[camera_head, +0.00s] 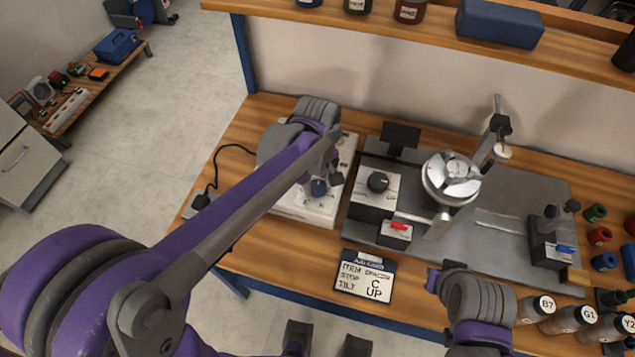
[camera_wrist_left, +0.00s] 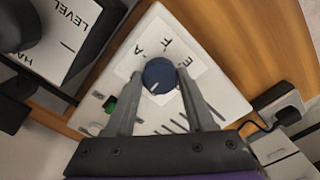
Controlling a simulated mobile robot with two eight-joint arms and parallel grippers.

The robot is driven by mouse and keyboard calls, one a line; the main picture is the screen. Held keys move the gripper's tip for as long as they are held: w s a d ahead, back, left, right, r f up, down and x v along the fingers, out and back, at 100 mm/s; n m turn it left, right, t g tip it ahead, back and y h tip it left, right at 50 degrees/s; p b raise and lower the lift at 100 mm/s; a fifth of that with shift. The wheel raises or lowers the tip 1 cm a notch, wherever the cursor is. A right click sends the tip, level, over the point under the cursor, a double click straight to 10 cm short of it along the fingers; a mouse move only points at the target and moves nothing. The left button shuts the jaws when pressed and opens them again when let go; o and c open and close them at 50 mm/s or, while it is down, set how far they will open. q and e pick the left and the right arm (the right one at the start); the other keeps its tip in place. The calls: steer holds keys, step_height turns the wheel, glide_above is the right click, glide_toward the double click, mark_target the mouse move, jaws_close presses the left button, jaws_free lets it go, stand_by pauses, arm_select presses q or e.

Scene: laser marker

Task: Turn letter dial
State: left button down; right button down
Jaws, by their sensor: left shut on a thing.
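The letter dial is a round blue knob (camera_head: 319,187) on a white box (camera_head: 318,213) on the bench, at centre left. In the left wrist view the knob (camera_wrist_left: 158,74) has a pale pointer line, and letters including A, T and E stand around it. My left gripper (camera_wrist_left: 160,84) is shut on the knob, one finger on each side. In the head view my left arm covers much of the box, and the left gripper (camera_head: 327,178) is partly hidden. My right gripper (camera_head: 437,281) is at the bench's front edge, its fingers not clearly visible.
Several labelled bottles (camera_head: 535,309) lie at the front right.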

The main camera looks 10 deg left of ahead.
mark_target(318, 186)
arm_select(q)
steer(key=n, duration=0.5)
stand_by(0.6)
steer(key=shift+c, duration=1.3)
jaws_free()
step_height(318, 186, up, 11)
